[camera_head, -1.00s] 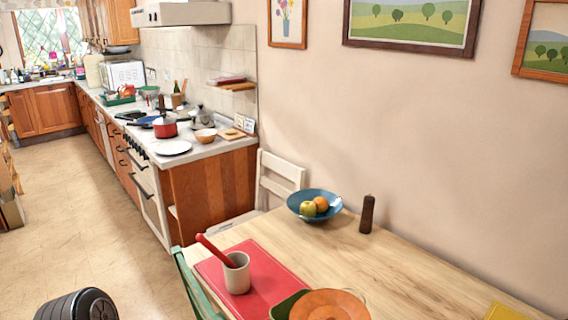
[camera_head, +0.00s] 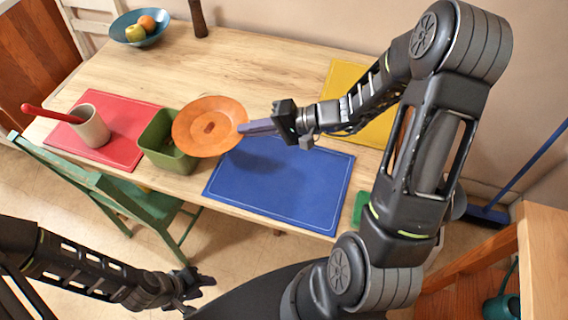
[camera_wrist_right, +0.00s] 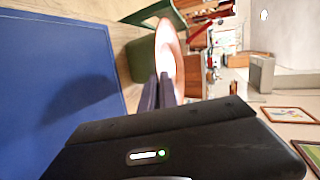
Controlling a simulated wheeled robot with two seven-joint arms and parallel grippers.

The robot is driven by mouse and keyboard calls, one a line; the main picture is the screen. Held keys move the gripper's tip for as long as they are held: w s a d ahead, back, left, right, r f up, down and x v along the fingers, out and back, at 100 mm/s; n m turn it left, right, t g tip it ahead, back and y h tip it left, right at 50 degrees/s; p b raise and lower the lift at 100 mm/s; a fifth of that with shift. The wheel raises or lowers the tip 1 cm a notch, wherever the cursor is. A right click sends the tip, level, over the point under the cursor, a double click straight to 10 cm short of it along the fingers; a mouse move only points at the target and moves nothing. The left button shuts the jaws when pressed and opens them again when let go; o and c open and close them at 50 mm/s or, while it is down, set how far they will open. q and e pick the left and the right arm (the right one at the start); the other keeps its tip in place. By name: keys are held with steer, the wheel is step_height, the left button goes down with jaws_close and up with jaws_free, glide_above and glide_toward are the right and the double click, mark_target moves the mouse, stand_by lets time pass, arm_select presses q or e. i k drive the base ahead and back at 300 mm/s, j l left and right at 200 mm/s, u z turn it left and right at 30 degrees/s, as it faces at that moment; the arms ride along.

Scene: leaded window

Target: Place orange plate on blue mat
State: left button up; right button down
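The orange plate (camera_head: 208,127) is held by its right rim in my right gripper (camera_head: 254,128), which is shut on it. The plate is raised above the table, partly over the green container and near the upper left corner of the blue mat (camera_head: 283,190). In the right wrist view the plate (camera_wrist_right: 168,48) shows nearly edge-on beyond the dark fingers, and a shadow falls on the blue mat (camera_wrist_right: 40,90). The mat is bare. My left gripper (camera_head: 196,286) is low at the left, away from the table, and its fingers are too unclear to read.
A green container (camera_head: 165,150) stands left of the blue mat. A red mat (camera_head: 120,150) with a cup (camera_head: 92,128) lies further left. A yellow mat (camera_head: 372,125) is behind my right arm. A blue fruit bowl (camera_head: 140,38) is at the back. A green chair (camera_head: 110,195) stands in front.

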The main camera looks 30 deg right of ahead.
mark_target(282, 175)
steer(key=z, duration=1.1)
steer(key=k+j, duration=0.2)
steer(key=j, duration=0.15)
steer(key=k+j, duration=0.4)
steer(key=j, duration=0.25)
